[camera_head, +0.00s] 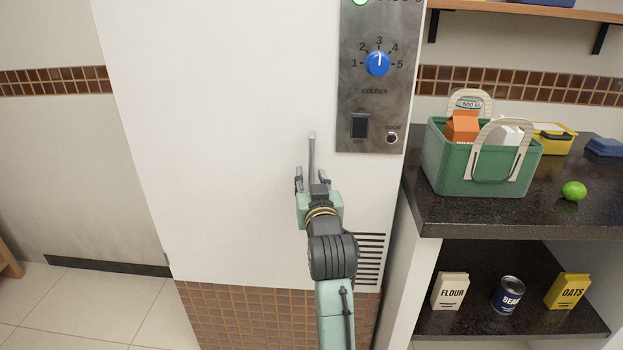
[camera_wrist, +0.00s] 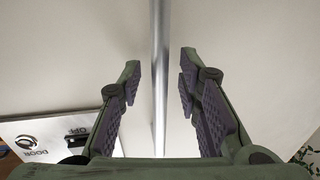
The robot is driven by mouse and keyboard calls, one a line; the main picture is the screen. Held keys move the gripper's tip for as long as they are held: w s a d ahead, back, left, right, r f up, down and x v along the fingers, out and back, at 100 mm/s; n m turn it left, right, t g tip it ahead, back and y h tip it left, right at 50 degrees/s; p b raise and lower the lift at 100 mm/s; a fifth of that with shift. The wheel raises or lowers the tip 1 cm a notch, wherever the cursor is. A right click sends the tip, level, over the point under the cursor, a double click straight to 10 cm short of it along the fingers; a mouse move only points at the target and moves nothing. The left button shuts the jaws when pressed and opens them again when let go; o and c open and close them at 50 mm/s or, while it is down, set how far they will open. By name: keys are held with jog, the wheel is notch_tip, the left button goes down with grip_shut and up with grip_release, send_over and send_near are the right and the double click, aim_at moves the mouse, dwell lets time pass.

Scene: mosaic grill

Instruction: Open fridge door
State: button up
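The white fridge door (camera_head: 220,150) fills the middle of the head view and looks shut. Its slim upright metal handle (camera_head: 311,150) stands out from the door below and left of the control panel. My gripper (camera_head: 312,177) is open at the handle's lower visible part, with one finger on each side of it. In the wrist view the handle (camera_wrist: 160,40) runs between the two open fingers (camera_wrist: 158,78), with a gap on both sides. The handle's lower end is hidden behind my gripper in the head view.
A metal control panel (camera_head: 355,105) with a blue dial (camera_head: 377,63) sits right of the handle. A dark counter (camera_head: 450,210) at right holds a green basket (camera_head: 450,175) and a lime (camera_head: 573,191). Floor (camera_head: 80,305) at left is clear.

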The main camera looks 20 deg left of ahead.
jog(key=shift+c, duration=0.2)
grip_shut()
dwell(0.7)
